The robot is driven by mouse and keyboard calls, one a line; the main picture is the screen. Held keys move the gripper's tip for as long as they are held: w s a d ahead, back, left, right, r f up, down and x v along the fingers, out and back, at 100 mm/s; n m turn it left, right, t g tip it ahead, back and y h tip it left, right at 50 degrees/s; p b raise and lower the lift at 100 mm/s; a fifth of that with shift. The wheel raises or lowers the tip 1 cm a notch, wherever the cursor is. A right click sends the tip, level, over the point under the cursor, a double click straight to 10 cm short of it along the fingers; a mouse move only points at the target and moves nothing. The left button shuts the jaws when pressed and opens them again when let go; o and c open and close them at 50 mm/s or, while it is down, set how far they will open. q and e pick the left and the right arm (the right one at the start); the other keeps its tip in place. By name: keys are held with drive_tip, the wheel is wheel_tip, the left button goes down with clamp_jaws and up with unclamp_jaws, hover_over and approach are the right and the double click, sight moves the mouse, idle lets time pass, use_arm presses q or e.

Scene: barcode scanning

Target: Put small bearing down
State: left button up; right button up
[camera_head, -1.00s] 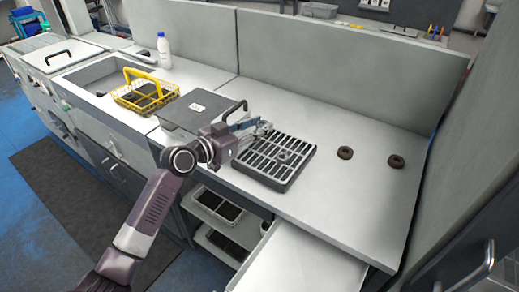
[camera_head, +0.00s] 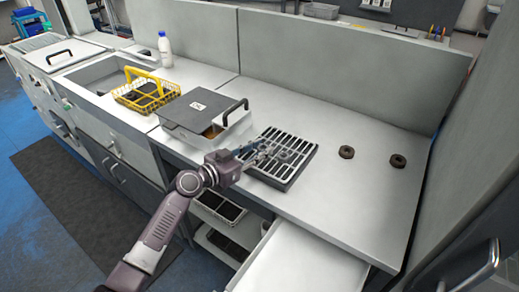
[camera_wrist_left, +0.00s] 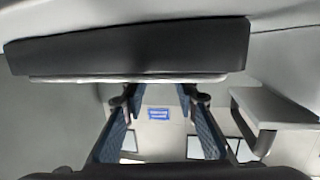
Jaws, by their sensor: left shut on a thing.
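My left gripper (camera_head: 264,152) is over the left part of the dark slotted rack (camera_head: 299,152) in the head view. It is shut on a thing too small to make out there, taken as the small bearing. I cannot tell whether that thing touches the rack. In the left wrist view, the two blue-grey fingers (camera_wrist_left: 160,135) show, but what they grip does not show clearly. Two dark ring-shaped bearings (camera_head: 346,152) (camera_head: 398,160) lie apart on the counter to the right of the rack. My right gripper is out of view.
A grey lidded box (camera_head: 197,108) with a black handle stands left of the rack. A yellow wire basket (camera_head: 130,103) and a white bottle (camera_head: 164,50) are farther left. An open drawer (camera_head: 300,262) juts out below. The counter's right part is mostly clear.

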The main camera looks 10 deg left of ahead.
use_arm(q)
drive_tip(key=o, duration=1.2)
drive_tip(key=shift+f, duration=0.1)
